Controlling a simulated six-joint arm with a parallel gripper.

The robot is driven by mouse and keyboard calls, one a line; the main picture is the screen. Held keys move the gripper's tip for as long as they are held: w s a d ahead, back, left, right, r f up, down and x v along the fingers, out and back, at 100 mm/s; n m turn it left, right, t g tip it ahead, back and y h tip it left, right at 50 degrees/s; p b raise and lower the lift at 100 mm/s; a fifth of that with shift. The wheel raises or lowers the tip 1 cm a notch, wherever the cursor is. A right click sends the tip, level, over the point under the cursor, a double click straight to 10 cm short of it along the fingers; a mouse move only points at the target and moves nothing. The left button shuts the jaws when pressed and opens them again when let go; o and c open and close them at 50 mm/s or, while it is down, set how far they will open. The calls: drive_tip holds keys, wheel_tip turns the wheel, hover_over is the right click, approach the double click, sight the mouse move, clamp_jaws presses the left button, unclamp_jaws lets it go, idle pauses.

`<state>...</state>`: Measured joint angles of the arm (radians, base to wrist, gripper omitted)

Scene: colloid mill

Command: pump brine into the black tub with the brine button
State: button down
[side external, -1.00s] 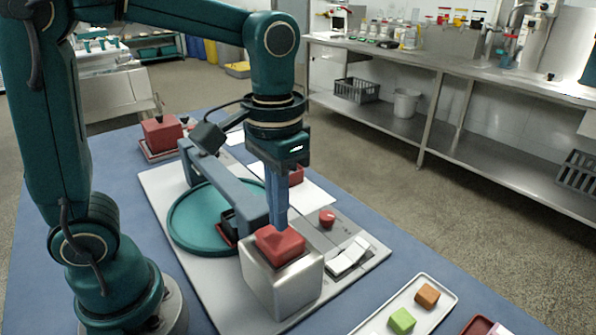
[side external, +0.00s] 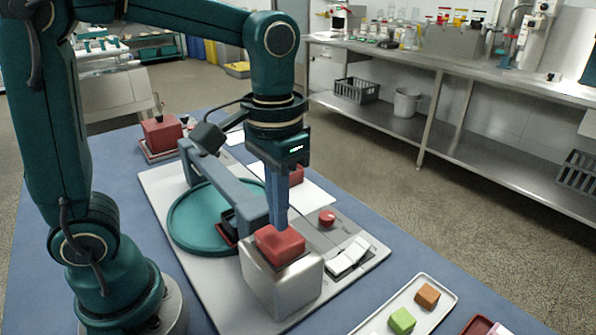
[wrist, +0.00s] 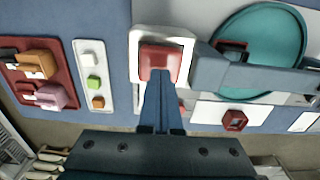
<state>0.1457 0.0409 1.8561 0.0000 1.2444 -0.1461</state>
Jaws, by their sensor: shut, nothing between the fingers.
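A black tub (side external: 232,222) sits at the edge of a round teal disc (side external: 190,222), partly hidden by a grey-blue beam. It also shows in the wrist view (wrist: 233,50), near a red edge. A red block-like top (side external: 280,245) sits on a silver metal box (side external: 283,285); in the wrist view the red top (wrist: 160,62) lies inside a pale frame. My gripper (side external: 281,227) is shut and empty, pointing down with its tips at the red top. I cannot tell whether they press it. No readable label shows which control is the brine button.
White rocker keys (side external: 348,257) and a red knob (side external: 327,218) are right of the box on the grey base plate. The grey-blue beam (side external: 240,190) spans the disc close to my gripper. A white tray (side external: 425,299) holds coloured cubes at lower right.

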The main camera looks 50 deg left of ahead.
sight(279, 235)
drive_tip(key=shift+f, duration=1.8)
idle(0.4)
drive_tip(key=shift+r, duration=3.8)
drive_tip(key=shift+r, duration=0.8)
idle(1.2)
